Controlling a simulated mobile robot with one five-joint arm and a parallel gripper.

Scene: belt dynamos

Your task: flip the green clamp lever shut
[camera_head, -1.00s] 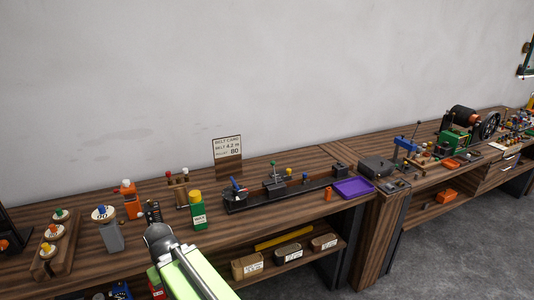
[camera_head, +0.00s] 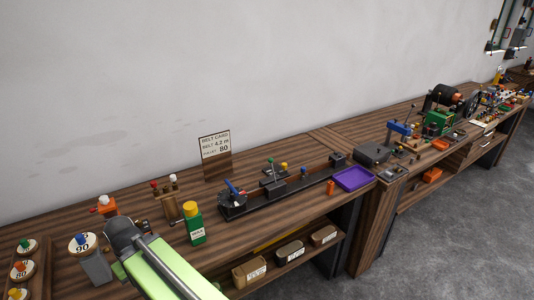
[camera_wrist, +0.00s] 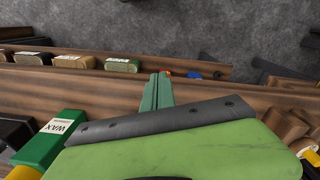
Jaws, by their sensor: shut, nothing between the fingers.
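The green clamp lever (camera_head: 269,161) shows in the head view as a small green-tipped handle standing up from a dark block on the long black rail fixture (camera_head: 300,187). It looks roughly upright. My gripper shows in the wrist view (camera_wrist: 160,90) with its narrow green fingers together and empty, over the bench's front edge. In the head view my arm covers the front left of the bench and hides the fingers. The gripper is to the left of the fixture, clear of the lever. The wrist view does not show the lever.
The green wax bottle (camera_head: 194,224) stands between my arm and the fixture. A blue lever (camera_head: 232,187) is at the fixture's left end. A purple tray (camera_head: 354,179) lies at its right. The belt card (camera_head: 215,146) stands behind. Labelled boxes (camera_head: 289,252) sit on the shelf below.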

